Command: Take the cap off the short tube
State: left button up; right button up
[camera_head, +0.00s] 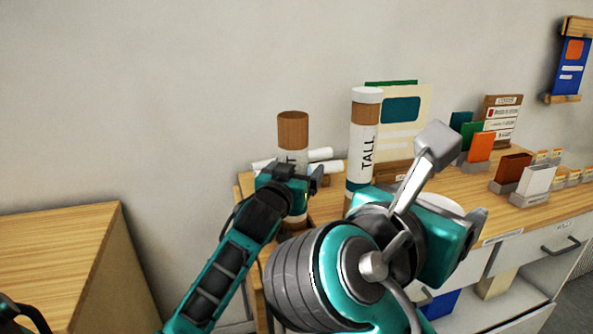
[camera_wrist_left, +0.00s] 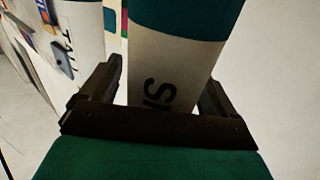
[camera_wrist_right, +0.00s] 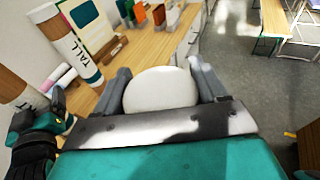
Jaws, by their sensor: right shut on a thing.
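The short tube (camera_head: 293,132) stands upright at the table's left end. Its top is bare brown, with no cap on it. My left gripper (camera_head: 293,175) is at the tube's body, and its fingers lie either side of it. In the left wrist view the tube (camera_wrist_left: 170,65) passes between them, but whether both touch it is unclear. My right gripper (camera_wrist_right: 162,82) is shut on a round white cap (camera_wrist_right: 160,90), held away from the tube, to its right in the head view. The tall tube (camera_head: 365,140) stands upright with its white cap on.
Rolled white papers (camera_head: 322,155) lie behind the short tube. A cream board (camera_head: 408,115) stands behind the tall tube. Card holders (camera_head: 525,180) line the table's right. Another wooden table (camera_head: 60,245) is at the left, its visible top clear.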

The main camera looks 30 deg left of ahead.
pick_arm(q)
jog(key=shift+r, duration=0.2)
